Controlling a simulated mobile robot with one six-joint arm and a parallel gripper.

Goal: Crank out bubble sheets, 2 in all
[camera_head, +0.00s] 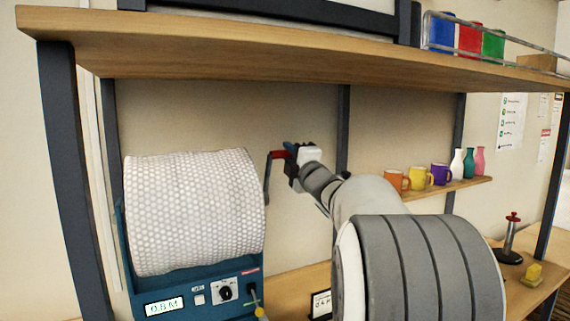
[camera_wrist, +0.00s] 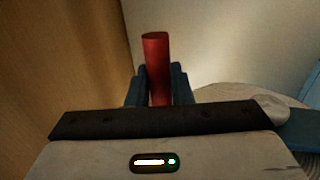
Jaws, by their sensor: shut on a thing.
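A large roll of white bubble wrap (camera_head: 195,210) sits in a blue dispenser (camera_head: 205,285) on the left of the bench. A dark crank arm (camera_head: 267,185) rises along the roll's right side and ends in a red crank handle (camera_head: 277,155). My gripper (camera_head: 289,152) is shut on that red handle. In the wrist view the red handle (camera_wrist: 156,60) stands between my gripper's two dark blue fingers (camera_wrist: 158,85). The dispenser's display (camera_head: 164,306) seems to read 0.8 M. No cut sheet is in view.
A wooden shelf (camera_head: 260,55) runs close above the roll and my arm. Mugs (camera_head: 418,178) and bottles (camera_head: 468,163) stand on a small shelf at right. A red-topped post (camera_head: 511,235) and a yellow object (camera_head: 533,273) are on the bench at right.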

